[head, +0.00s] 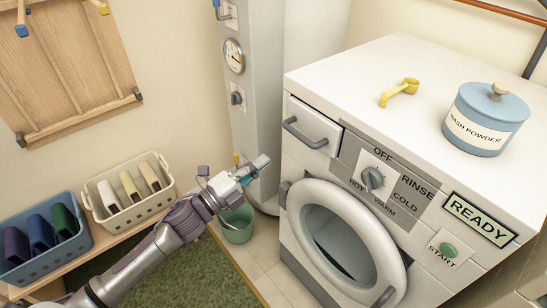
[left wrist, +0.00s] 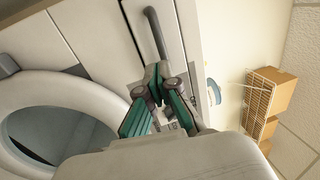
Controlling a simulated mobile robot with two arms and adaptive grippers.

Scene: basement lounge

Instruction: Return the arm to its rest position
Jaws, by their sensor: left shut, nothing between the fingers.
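My left arm (head: 150,252) reaches in from the lower left, extended up and to the right. Its gripper (head: 259,165) is shut and empty, in front of the left edge of the washing machine (head: 300,190). In the left wrist view the gripper's fingers (left wrist: 158,84) meet, with nothing between them. The machine's drawer handle (left wrist: 155,33) shows beyond them; I cannot tell the exact gap. My right gripper is not in view.
The round washer door (head: 296,205) is right of the gripper. A green bucket (head: 238,232) stands on the floor below it. A blue basket (head: 70,250) and cream basket (head: 135,212) hold bottle-like or folded items on a low bench. A yellow scoop (head: 399,93) and wash powder jar (head: 487,118) sit on top.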

